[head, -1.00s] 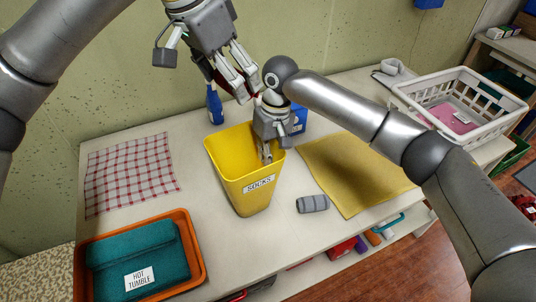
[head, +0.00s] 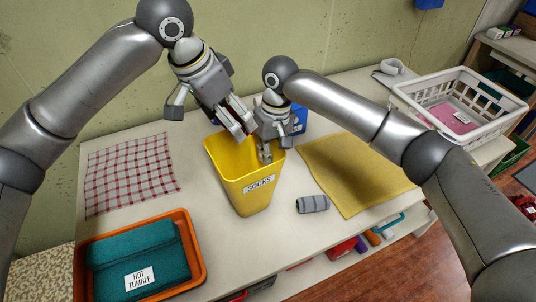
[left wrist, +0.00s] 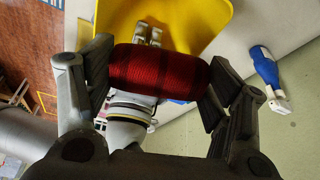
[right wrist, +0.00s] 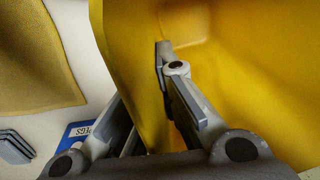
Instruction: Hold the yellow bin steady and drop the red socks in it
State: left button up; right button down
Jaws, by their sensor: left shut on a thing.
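The yellow bin (head: 240,185), labelled SOCKS, stands upright on the table. My left gripper (head: 245,130) is above the bin's back part, shut on the rolled red socks. The red socks (left wrist: 160,70) lie across between its fingers in the left wrist view, with the bin's yellow opening (left wrist: 205,15) beyond. In the head view they are mostly hidden by the fingers. My right gripper (head: 265,155) is at the bin's right rim, pinching the wall. In the right wrist view one finger (right wrist: 180,85) is inside the bin; the other's tip is hidden behind the wall.
A grey rolled sock (head: 312,204) lies right of the bin, near a yellow cloth (head: 360,170). A blue box (head: 299,118) stands behind the right gripper. An orange tray (head: 198,265) is front left, a checked cloth (head: 130,172) left, a white basket (head: 460,100) right.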

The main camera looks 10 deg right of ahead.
pick_arm(q)
jog(key=shift+f, duration=2.7)
jog(key=o, duration=1.1)
jog(key=v, duration=1.2)
pick_arm(e)
jog(key=c, duration=1.6)
grip_release()
